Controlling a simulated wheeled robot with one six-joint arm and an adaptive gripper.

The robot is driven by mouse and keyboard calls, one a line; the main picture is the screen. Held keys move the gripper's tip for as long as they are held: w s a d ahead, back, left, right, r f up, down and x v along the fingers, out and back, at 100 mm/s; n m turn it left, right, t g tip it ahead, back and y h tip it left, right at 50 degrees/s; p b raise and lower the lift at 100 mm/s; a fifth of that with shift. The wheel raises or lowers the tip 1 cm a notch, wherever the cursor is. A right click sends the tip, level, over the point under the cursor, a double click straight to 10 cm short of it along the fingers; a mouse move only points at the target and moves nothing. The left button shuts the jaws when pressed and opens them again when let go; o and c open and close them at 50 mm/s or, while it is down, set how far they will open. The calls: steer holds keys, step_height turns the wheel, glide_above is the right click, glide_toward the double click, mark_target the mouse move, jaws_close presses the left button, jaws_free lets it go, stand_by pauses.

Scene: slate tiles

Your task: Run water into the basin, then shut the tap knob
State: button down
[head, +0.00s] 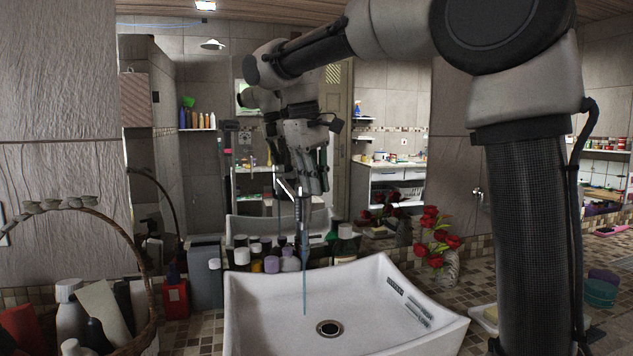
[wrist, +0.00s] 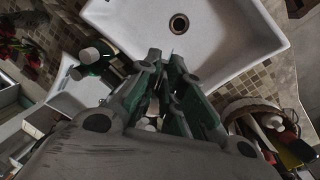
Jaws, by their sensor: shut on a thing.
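The white basin (head: 262,318) stands on the counter with a round drain (head: 329,328) in its floor; it also shows at the top of the wrist view (wrist: 215,45). The slim tap (head: 303,225) rises behind the basin. A thin bluish stream of water (head: 304,285) runs from it down into the basin. My gripper (head: 300,186) points down at the top of the tap, shut on the tap knob. The fingers hide most of the knob. In the wrist view, my gripper (wrist: 168,66) has its fingers close together, and what lies between them is hard to make out.
Several bottles (head: 270,258) stand behind the basin under a mirror (head: 200,160). Red flowers (head: 436,232) in a vase are to the right. A wicker basket (head: 150,265) of bottles is at the left. The tiled counter (head: 480,268) is partly clear right of the flowers.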

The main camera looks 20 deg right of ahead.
steer(key=c, duration=1.5)
jaws_free()
steer(key=shift+w+a, duration=0.1)
steer(key=shift+c, duration=0.2)
steer(key=shift+r, duration=0.1)
step_height(320, 180, up, 12)
steer(key=s+a, duration=0.1)
steer(key=a, duration=0.1)
steer(key=shift+f, duration=0.2)
